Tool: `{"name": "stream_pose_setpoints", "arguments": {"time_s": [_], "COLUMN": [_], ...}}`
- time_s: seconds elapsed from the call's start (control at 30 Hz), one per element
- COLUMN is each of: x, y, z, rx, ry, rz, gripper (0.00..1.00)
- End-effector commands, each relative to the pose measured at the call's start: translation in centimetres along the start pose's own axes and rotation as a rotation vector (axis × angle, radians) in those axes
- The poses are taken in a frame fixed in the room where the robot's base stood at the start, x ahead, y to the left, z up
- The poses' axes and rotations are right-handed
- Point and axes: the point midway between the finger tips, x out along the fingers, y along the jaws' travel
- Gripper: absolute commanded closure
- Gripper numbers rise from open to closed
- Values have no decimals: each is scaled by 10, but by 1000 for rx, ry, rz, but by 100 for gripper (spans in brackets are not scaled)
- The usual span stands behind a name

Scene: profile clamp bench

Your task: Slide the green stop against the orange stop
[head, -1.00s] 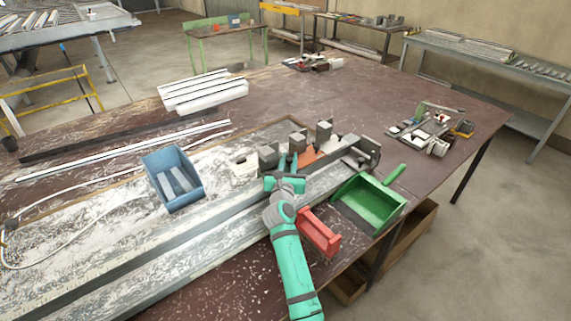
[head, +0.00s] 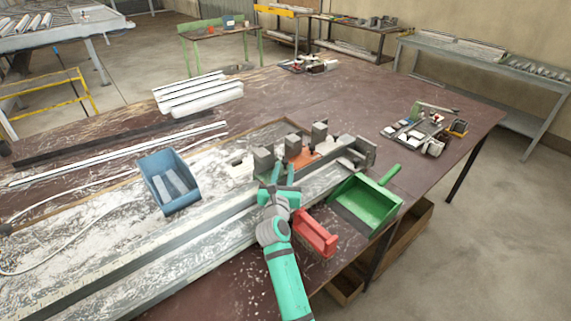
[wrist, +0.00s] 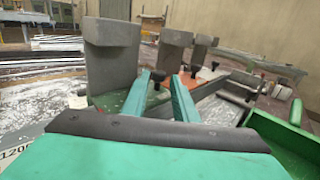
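The orange stop (head: 303,159) sits on the clamp rail, beyond my gripper; in the wrist view its orange plate (wrist: 206,77) shows past the fingers. A green plate, which looks like the green stop (wrist: 114,99), lies under the nearest grey block, left of my fingers; in the head view I cannot make it out clearly. My gripper (head: 283,166) is low over the rail on the near side of the grey blocks. In the wrist view its two teal fingers (wrist: 160,80) are apart, with a black knob showing in the gap. I cannot tell whether they touch it.
Grey blocks (wrist: 112,55) stand upright along the rail. A green bin (head: 366,203) is right of my gripper, and a red holder (head: 316,234) is close beside my arm. A blue bin (head: 170,184) is on the left.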

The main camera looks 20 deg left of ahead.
Motion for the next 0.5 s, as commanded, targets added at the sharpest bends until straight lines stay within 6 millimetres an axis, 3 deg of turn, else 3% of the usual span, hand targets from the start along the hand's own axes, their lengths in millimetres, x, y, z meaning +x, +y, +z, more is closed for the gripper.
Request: {"name": "stream_pose_setpoints", "arguments": {"time_s": [0.2, 0.5], "x": [-38, -58], "y": [0, 0], "z": [0, 1], "rx": [3, -1], "ry": [0, -1], "rz": [0, 0], "gripper": [74, 74]}}
